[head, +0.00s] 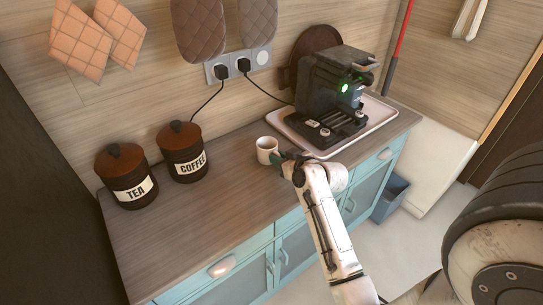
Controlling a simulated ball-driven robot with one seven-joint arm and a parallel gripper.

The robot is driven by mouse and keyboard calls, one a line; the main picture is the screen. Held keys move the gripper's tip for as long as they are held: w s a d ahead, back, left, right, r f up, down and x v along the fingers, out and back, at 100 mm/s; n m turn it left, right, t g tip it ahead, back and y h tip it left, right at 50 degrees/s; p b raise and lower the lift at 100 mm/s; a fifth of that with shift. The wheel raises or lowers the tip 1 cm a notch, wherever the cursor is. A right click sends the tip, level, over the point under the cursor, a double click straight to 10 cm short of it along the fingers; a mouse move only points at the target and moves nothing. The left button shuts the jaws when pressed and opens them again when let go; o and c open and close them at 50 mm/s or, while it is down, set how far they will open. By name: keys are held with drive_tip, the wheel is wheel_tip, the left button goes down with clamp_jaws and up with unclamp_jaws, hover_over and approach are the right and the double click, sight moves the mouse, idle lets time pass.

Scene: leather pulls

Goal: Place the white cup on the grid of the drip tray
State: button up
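The white cup (264,147) stands upright on the wooden counter, left of the coffee machine. My gripper (279,157) is at the cup's right side, with its dark and greenish fingers against or very close to the cup. The fingers are small and partly hidden, so I cannot tell whether they are open or closed on the cup. The drip tray (345,127) is the low dark part at the front of the black coffee machine (322,84). Its grid is hard to make out, and small light items show on or beside it.
A pale serving tray (383,122) with a raised rim lies under the machine. A coffee canister (183,143) and a tea canister (124,168) stand at the left. Power cords run from the wall sockets (238,65). The front left of the counter (190,230) is clear.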

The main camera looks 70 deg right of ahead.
clamp_jaws()
drive_tip(key=shift+r, duration=0.1)
